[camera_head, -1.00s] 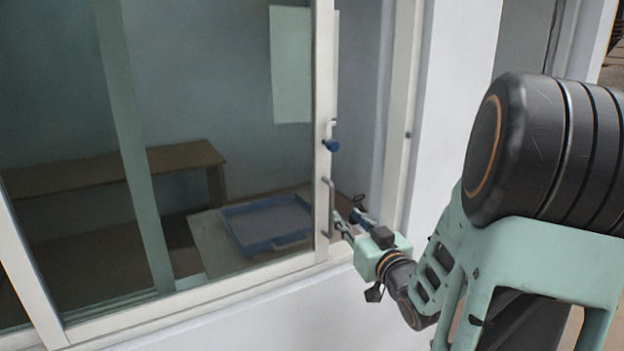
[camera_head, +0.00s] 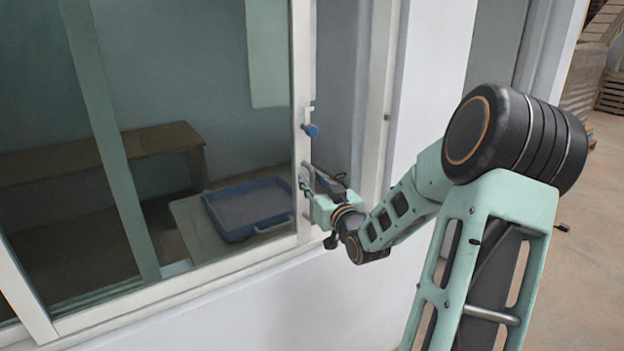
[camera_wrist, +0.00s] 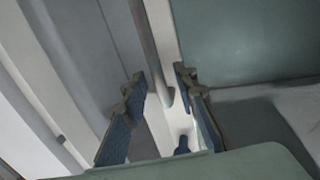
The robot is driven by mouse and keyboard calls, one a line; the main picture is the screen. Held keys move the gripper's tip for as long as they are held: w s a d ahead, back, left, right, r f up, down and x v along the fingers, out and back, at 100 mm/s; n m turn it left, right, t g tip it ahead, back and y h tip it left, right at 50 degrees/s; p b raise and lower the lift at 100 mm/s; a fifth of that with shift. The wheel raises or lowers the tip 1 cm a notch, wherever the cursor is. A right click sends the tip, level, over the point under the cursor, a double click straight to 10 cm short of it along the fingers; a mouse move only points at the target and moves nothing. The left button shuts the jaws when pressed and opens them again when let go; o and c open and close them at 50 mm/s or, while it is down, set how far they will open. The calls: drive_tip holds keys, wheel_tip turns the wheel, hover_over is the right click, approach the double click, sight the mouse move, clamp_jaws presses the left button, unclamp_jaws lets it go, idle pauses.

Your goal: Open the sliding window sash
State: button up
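The window sash (camera_head: 302,60) has a white stile with dark glass to its left. A slim grey bar handle (camera_wrist: 146,40) runs along the stile in the wrist view. My gripper (camera_head: 307,178) is at the stile at handle height in the head view, where it hides most of the handle. In the wrist view, my gripper (camera_wrist: 160,95) is open, its blue-padded fingers apart with the handle's end and white stile between them. Contact cannot be told. A blue knob (camera_head: 311,130) sits on the stile above the gripper. A gap shows between stile and jamb (camera_head: 378,100).
Behind the glass, a blue tray (camera_head: 238,237) lies on a pale surface, and a brown bench (camera_head: 100,150) stands further back. A white wall (camera_head: 435,80) is right of the window. Open floor (camera_head: 585,250) lies at far right.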

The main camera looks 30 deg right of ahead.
drive_tip(key=shift+w, duration=0.25)
drive_tip(key=shift+c, duration=0.7)
clamp_jaws()
